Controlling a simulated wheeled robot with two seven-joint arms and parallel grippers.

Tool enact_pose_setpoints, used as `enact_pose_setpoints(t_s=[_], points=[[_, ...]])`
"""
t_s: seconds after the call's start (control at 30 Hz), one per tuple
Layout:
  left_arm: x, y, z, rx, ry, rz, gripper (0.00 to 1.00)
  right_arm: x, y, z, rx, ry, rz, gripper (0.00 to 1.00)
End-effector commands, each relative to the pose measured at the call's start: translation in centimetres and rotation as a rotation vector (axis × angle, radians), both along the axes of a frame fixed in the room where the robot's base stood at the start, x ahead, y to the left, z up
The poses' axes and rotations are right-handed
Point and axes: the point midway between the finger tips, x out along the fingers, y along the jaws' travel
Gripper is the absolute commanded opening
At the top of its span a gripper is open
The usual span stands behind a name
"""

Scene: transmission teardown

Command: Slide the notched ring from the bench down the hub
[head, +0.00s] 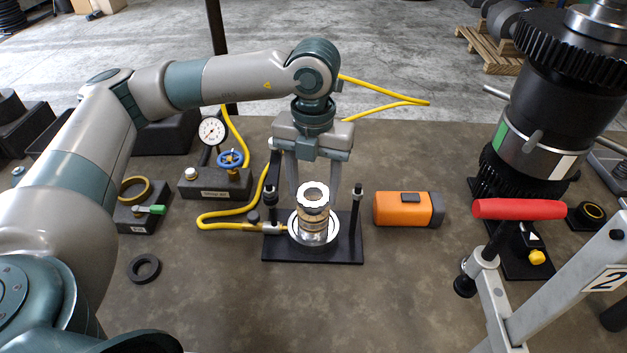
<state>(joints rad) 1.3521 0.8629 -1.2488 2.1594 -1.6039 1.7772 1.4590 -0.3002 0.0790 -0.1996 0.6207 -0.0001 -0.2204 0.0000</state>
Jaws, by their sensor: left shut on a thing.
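The hub (314,228) stands upright in a pale round seat on a black base plate (345,250) in the middle of the bench. The notched ring (313,190), pale with dark notches, is at the top of the hub, and it looks level. My left gripper (314,200) points straight down over the hub, with one finger on each side of the ring. It is shut on the ring. I cannot tell how far the ring sits over the hub's top. My right gripper is not in view.
Two black posts (355,210) flank the hub. A yellow hose (215,218) runs to the base from a gauge block (215,183). An orange box (402,209) lies to the right, a black ring (144,268) at left. A red-handled frame (518,209) and tall gear assembly (545,130) fill the right. The front bench is clear.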

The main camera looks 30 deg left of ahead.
Motion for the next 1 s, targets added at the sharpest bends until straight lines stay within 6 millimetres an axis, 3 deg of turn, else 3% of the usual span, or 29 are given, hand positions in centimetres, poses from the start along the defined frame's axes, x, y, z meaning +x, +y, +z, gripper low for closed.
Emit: enact_pose_setpoints(t_s=[0.3,0.9,0.93,1.0], points=[[0.0,0.0,-1.7,-0.001,0.0,-0.001,0.22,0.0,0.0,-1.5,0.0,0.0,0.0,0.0],[0.0,0.0,-2.0,-0.001,-0.001,-0.001,0.22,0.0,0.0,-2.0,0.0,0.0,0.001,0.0],[0.0,0.0,-2.0,-0.001,-0.001,-0.001,0.54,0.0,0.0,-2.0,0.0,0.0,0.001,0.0],[0.0,0.0,-2.0,-0.001,-0.001,-0.001,0.71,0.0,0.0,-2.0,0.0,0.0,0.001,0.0]])
